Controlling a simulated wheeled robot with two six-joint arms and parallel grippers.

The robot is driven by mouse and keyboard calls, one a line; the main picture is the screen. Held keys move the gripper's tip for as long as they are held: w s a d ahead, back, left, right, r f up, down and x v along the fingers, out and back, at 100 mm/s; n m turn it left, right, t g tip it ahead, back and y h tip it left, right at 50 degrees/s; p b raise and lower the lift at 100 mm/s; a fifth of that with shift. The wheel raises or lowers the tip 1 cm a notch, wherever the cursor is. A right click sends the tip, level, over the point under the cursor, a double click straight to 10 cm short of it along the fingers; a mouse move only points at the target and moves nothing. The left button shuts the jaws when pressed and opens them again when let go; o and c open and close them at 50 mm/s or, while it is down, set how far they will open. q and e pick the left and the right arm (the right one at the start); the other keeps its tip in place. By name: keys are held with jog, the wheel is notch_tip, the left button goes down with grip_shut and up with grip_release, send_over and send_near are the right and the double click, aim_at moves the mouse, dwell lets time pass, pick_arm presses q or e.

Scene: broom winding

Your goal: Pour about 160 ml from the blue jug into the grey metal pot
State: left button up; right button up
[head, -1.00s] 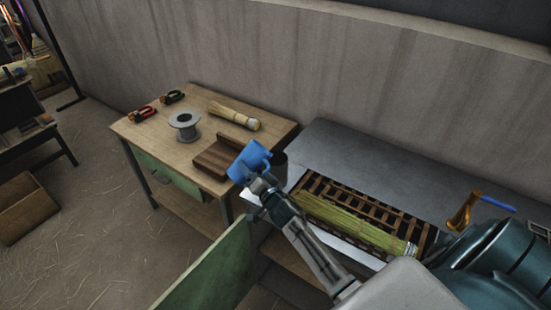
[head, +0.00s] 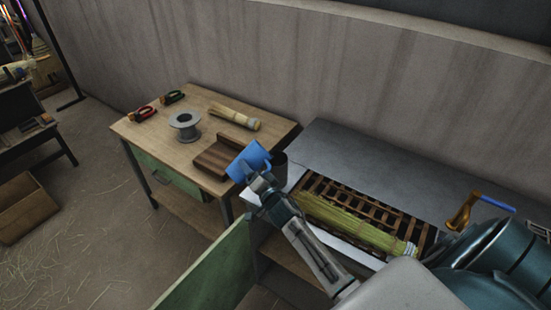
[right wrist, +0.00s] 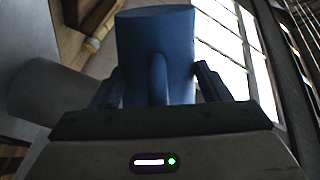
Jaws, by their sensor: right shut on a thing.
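The blue jug (head: 246,163) is held up in front of the grey metal pot in the head view. It looks tilted there, but its contents are hidden. My right gripper (head: 262,183) is shut on the jug; in the right wrist view the jug (right wrist: 155,40) stands beyond the fingers, with its handle between them. The dark grey pot (head: 280,168) is partly hidden behind the jug, at the left end of the grey metal bench. A grey rounded shape left of the jug in the right wrist view is probably the pot (right wrist: 50,92). No stream of liquid shows. My left gripper is out of view.
A wooden table (head: 160,145) at left carries a wire spool (head: 184,125), a wooden block stand (head: 222,156), a small straw bundle (head: 235,117) and hand tools. A long straw bundle (head: 350,222) lies on the bench grate. A blue-handled crank (head: 480,205) stands at right.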

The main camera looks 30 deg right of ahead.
jog(key=shift+r+m+p, duration=0.9)
jog(key=shift+r+m, duration=0.05)
jog(key=shift+m, duration=0.25)
dwell(2.3)
notch_tip(320, 180, down, 3)
jog(key=n+b, duration=0.2)
jog(key=b, duration=0.1)
jog(key=shift+n, duration=0.3)
jog(key=shift+r+n+p, duration=0.45)
jog(key=shift+r+n, duration=0.1)
jog(key=shift+n, duration=0.15)
jog(key=shift+d+n, duration=0.1)
jog(key=shift+n, duration=0.2)
jog(key=shift+f+n+b, duration=0.5)
jog(key=shift+f, duration=0.05)
jog(key=shift+f+n, duration=0.1)
jog(key=shift+n, duration=0.2)
jog(key=shift+f, duration=0.1)
